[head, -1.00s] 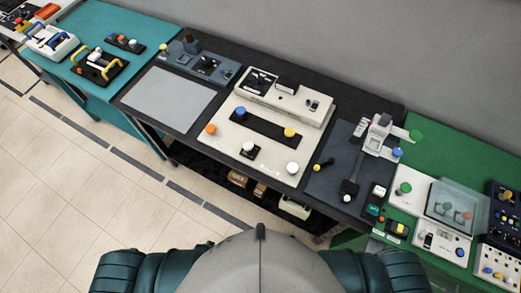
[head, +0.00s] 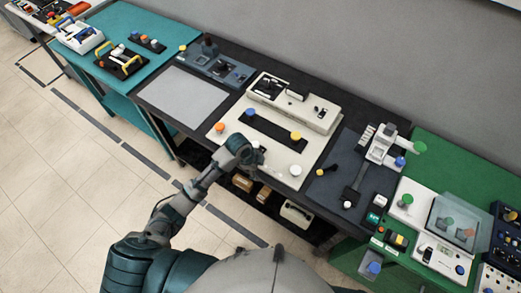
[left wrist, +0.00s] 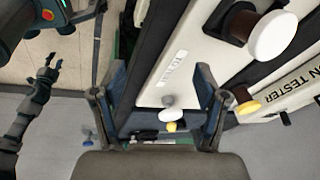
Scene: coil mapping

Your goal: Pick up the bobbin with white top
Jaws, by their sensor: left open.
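A white-topped bobbin (head: 296,170) stands upright at the right front of the cream tester panel in the head view. My left gripper (head: 257,156) is open over the panel's front edge, left of it, and mostly covers a second white top. In the left wrist view a large white top (left wrist: 272,36) on a dark body lies outside the right finger. A smaller white top (left wrist: 167,101) shows between the spread fingers of my left gripper (left wrist: 158,100), farther off. Nothing is held. A dark arm with a small claw (left wrist: 49,65), likely my right, shows at the left.
The cream tester (head: 236,118) also bears an orange top (head: 220,127) and a yellow top (head: 295,136). A dark slate station (head: 326,188) with a lever stands to its right. Green (head: 435,150) and teal (head: 125,22) tables flank the black one. A bare grey plate (head: 180,97) lies left.

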